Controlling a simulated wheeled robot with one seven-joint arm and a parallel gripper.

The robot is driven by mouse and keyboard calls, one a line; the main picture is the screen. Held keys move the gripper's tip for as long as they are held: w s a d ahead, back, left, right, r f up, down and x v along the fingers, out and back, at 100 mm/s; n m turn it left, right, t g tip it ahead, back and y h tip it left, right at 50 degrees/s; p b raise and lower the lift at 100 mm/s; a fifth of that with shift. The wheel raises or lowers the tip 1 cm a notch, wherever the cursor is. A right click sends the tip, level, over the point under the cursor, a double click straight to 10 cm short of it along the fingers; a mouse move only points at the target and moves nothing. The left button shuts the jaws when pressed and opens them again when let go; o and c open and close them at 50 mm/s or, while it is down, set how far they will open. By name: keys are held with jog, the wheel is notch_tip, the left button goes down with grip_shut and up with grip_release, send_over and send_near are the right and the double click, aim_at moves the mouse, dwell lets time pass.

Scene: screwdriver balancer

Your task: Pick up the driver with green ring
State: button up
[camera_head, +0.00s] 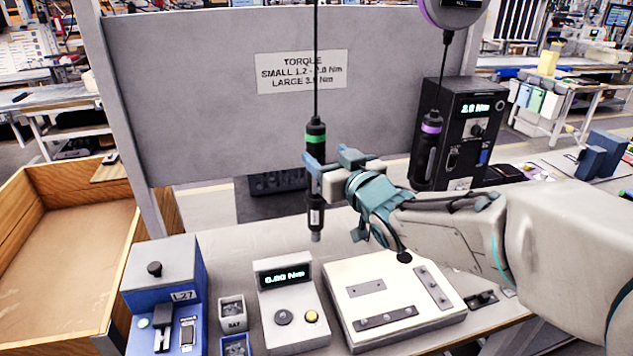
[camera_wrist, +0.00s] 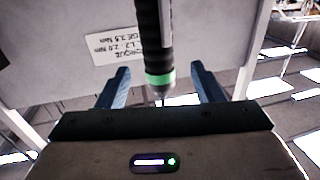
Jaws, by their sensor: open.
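The driver with the green ring (camera_head: 316,140) hangs upright on a cable in the middle of the head view. Its black body runs down to a metal tip above the bench. My gripper (camera_head: 312,170) is at the driver's body, just below the green ring, with the fingers pointing left. In the wrist view the driver (camera_wrist: 155,60) shows between the two blue fingers of my gripper (camera_wrist: 160,90), with a gap on each side. The jaws are open.
A driver with a purple ring (camera_head: 428,145) hangs at the right, before a black controller (camera_head: 462,125). A torque display box (camera_head: 290,300), a white fixture plate (camera_head: 390,300) and a blue box (camera_head: 160,290) stand on the bench. A grey panel (camera_head: 210,60) stands behind.

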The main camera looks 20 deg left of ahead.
aim_at(320, 147)
jog(key=shift+r+p+x, duration=0.2)
jog(key=shift+p+x, duration=0.25)
jog(key=shift+x, duration=0.65)
jog(key=shift+p+x, duration=0.8)
jog(key=shift+x, duration=1.2)
grip_shut()
